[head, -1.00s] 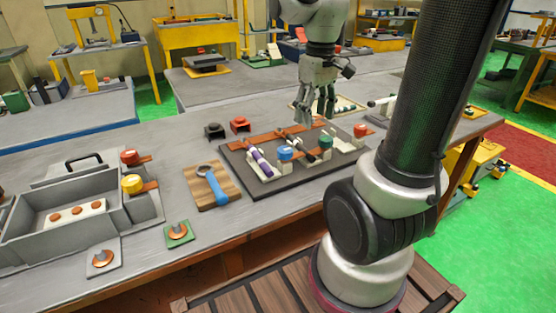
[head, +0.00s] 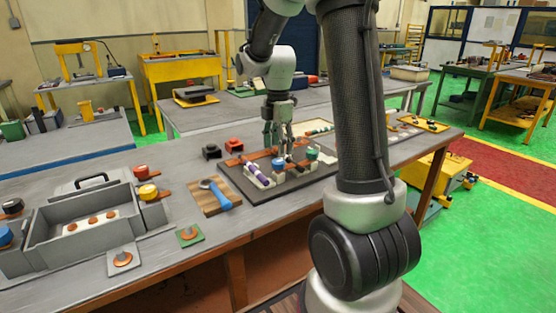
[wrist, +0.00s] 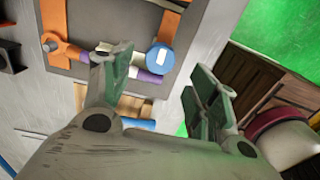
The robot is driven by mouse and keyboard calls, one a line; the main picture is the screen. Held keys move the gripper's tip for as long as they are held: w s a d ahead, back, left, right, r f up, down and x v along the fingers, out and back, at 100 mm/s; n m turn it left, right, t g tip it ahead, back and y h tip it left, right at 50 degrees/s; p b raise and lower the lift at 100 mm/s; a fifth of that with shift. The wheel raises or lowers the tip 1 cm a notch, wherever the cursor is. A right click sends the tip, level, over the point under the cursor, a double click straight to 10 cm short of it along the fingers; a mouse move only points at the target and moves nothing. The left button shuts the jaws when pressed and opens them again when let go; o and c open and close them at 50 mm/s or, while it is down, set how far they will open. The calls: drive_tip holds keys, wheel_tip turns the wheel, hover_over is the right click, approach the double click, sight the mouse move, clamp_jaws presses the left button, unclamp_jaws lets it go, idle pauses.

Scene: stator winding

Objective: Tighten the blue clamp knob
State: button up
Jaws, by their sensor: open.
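The blue clamp knob (head: 279,164) stands at the front of a clamp fixture on a dark mat (head: 262,197), beside a purple-banded rod (head: 258,173). In the wrist view the round blue knob (wrist: 160,58) has a white mark on top and shows between my fingertips, nearer the left one. My gripper (head: 278,138) is above and just behind the knob in the head view, fingers pointing down. In the wrist view my gripper (wrist: 160,75) is open and empty, its fingers spread wide. I see no contact with the knob.
A green knob (head: 312,152) stands just right of the blue one. A grey tray (head: 75,243) is farther left. My arm hides the mat's right end.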

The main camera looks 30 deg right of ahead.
sight(278, 161)
wheel_tip(278, 161, down, 5)
drive_tip(key=shift+f, duration=0.1)
drive_tip(key=shift+c, duration=0.4)
drive_tip(key=c, duration=1)
